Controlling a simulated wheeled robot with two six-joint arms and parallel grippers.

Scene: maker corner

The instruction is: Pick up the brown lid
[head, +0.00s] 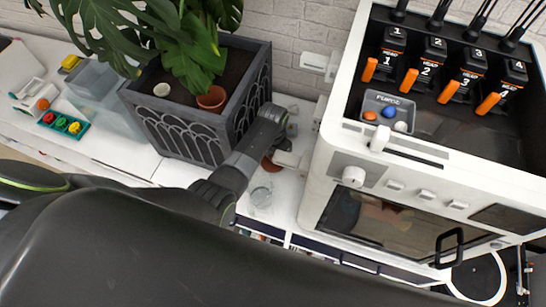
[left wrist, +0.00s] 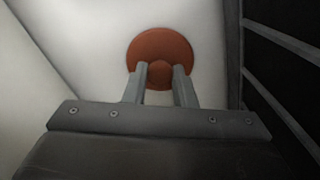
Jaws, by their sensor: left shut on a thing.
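The brown lid (left wrist: 160,44) is a round reddish-brown disc with a small knob in the middle. In the left wrist view my left gripper (left wrist: 160,72) has its two fingers on either side of the knob, shut on it. In the head view only a small part of the lid (head: 270,166) shows beside my left wrist, between the planter and the white machine. My arm hides most of it there. My right gripper is not in view.
A clear glass jar (head: 261,194) stands just in front of the lid. A dark planter (head: 190,135) with a large plant is on the left, and a white oven-like machine (head: 335,140) is on the right. The gap between them is narrow. Clear bins (head: 97,97) stand farther left.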

